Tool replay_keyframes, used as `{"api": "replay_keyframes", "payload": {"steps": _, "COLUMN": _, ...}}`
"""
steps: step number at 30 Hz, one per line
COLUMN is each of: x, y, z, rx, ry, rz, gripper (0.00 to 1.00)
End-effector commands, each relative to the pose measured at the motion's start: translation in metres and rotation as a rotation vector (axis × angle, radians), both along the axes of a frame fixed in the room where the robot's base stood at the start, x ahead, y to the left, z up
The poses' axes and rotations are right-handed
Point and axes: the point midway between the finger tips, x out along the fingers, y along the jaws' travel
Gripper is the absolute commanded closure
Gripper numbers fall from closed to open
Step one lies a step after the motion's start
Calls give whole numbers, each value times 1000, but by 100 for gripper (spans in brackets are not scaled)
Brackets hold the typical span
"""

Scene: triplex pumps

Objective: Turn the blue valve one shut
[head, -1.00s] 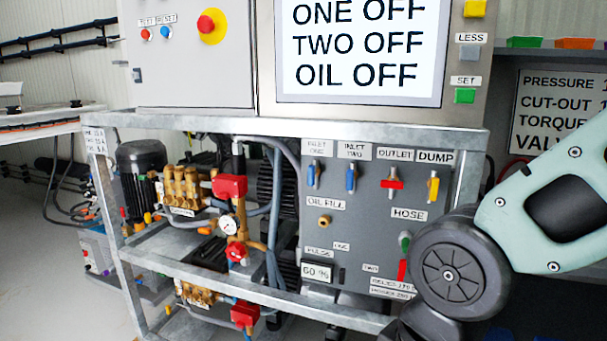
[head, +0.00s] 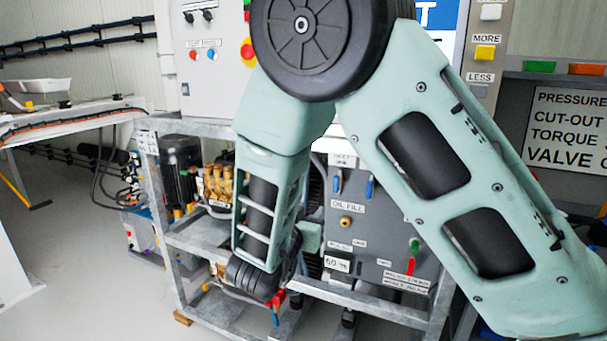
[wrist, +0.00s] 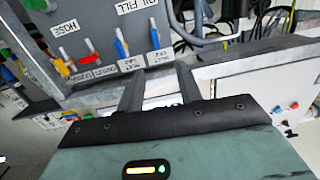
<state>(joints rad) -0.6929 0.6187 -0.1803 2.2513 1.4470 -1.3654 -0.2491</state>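Blue valve one has a small blue handle (head: 337,182) under the INLET ONE label on the grey panel (head: 375,235). The handle stands roughly upright in the head view. A second blue handle (head: 369,188) is just to its right. The wrist view shows the panel upside down, with valve one's handle (wrist: 155,38) above its label and valve two's handle (wrist: 121,46) to its left. My gripper (wrist: 161,78) is open, its two dark fingers apart and empty, pointing toward the inlet labels. Valve one lies beyond the fingertips, with no contact visible.
My arm crosses the head view and covers the panel's upper right. The wrist view shows the red outlet handle (wrist: 88,45) near valve two. The metal frame (head: 345,297) runs below the panel. Brass pump parts (head: 217,184) stand to the left.

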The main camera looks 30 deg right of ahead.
Motion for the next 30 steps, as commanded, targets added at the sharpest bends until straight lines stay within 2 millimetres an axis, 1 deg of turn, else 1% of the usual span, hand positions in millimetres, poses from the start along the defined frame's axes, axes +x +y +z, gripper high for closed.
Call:
{"api": "replay_keyframes", "payload": {"steps": 1, "x": -3, "y": -4, "z": 6, "rx": -29, "ry": -13, "rz": -29, "gripper": 65}}
{"api": "replay_keyframes", "payload": {"steps": 4, "x": -4, "y": -10, "z": 10, "rx": -57, "ry": -28, "rz": -57, "gripper": 65}}
{"api": "replay_keyframes", "payload": {"steps": 8, "x": 2, "y": -20, "z": 10, "rx": -59, "ry": -31, "rz": -64, "gripper": 65}}
{"api": "replay_keyframes", "payload": {"steps": 11, "x": 12, "y": -33, "z": 9, "rx": -58, "ry": -30, "rz": -64, "gripper": 65}}
{"api": "replay_keyframes", "payload": {"steps": 24, "x": 69, "y": -105, "z": 9, "rx": -57, "ry": -29, "rz": -60, "gripper": 65}}
{"api": "replay_keyframes", "payload": {"steps": 30, "x": 90, "y": -131, "z": 9, "rx": -56, "ry": -29, "rz": -59, "gripper": 65}}
